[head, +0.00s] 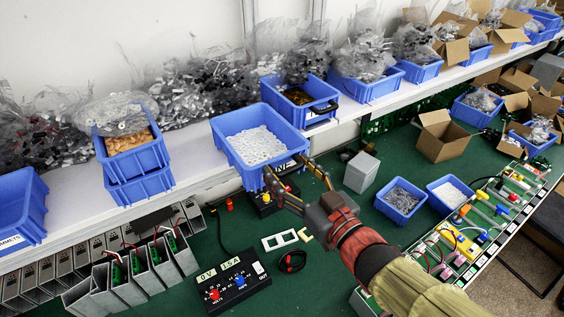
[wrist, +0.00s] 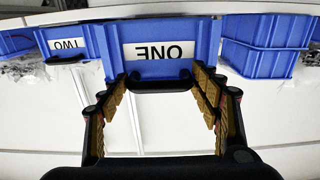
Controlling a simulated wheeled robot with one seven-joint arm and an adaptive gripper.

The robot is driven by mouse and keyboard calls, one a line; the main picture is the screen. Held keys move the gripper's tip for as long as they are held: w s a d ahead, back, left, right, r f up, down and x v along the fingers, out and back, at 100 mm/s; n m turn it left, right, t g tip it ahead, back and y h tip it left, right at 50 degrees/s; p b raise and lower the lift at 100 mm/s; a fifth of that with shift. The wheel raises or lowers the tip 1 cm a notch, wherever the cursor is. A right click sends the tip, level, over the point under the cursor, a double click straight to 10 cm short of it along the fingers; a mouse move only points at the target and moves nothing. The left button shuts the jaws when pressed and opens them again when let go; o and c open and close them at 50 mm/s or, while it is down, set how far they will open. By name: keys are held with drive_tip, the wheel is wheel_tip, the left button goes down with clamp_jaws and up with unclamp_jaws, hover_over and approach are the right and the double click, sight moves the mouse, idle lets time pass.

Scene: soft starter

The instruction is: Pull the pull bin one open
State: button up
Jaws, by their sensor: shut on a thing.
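Pull bin one (head: 227,154) is a blue bin full of small white pieces, on the white shelf. In the head view its front juts out past the shelf edge. The wrist view is upside down and shows the bin's front with a white ONE label (wrist: 160,52) and a black handle (wrist: 160,86). My gripper (head: 288,172) is at the bin's front; in the wrist view its fingers (wrist: 162,80) stand at both ends of the handle, shut on it. My gripper partly hides the label in the head view.
Blue bin two (head: 325,106) stands right of bin one, stacked blue bins (head: 138,188) left. Below lies a green bench with a black control box (head: 233,290), a grey block (head: 361,171), small blue bins (head: 400,212) and an open carton (head: 442,140).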

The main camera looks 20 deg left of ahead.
drive_tip(key=shift+r, duration=0.1)
drive_tip(key=o, duration=1.4)
drive_tip(key=shift+s+d, duration=0.1)
drive_tip(key=shift+d, duration=0.05)
drive_tip(key=shift+v, duration=5.85)
